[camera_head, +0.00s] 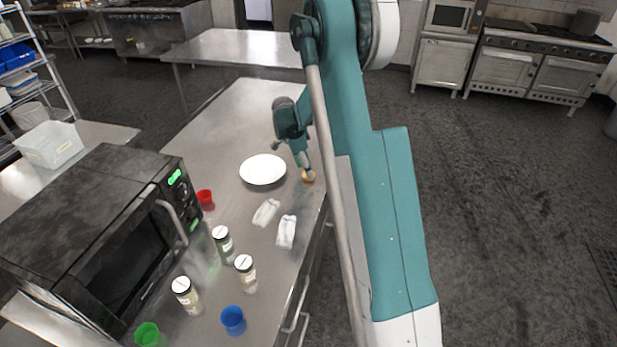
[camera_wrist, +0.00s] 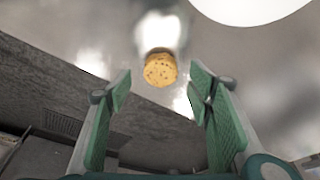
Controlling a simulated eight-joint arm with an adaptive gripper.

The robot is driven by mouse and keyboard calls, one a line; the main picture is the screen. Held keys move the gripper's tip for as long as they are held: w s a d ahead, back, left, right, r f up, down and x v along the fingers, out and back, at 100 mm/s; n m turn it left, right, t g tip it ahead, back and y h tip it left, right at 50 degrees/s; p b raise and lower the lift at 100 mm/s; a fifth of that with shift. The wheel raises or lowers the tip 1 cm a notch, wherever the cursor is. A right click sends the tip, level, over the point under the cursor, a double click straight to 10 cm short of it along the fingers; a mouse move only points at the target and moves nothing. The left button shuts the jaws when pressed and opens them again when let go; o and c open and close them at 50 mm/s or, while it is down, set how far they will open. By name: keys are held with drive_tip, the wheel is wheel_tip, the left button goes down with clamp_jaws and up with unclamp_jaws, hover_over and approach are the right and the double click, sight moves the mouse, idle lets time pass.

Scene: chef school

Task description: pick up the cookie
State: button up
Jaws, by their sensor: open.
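The cookie (camera_wrist: 160,70) is round and golden brown with dark specks. In the wrist view it lies on the steel table, ahead of and between the open fingers of my gripper (camera_wrist: 160,100), with nothing between them. In the head view the cookie (camera_head: 309,176) is small, near the table's right edge, and my gripper (camera_head: 304,166) is right beside it, just above. I cannot tell from the head view whether they touch.
A white plate (camera_head: 263,170) lies just left of the cookie. Two white packets (camera_head: 286,231), several jars (camera_head: 245,265) and red, blue and green cups (camera_head: 233,318) stand nearer. A black microwave (camera_head: 100,230) is at left. The table's far part (camera_head: 250,100) is clear.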

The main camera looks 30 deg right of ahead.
drive_tip(key=shift+x, duration=1.5)
drive_tip(key=shift+w, duration=0.1)
drive_tip(key=shift+c, duration=0.2)
drive_tip(key=c, duration=0.9)
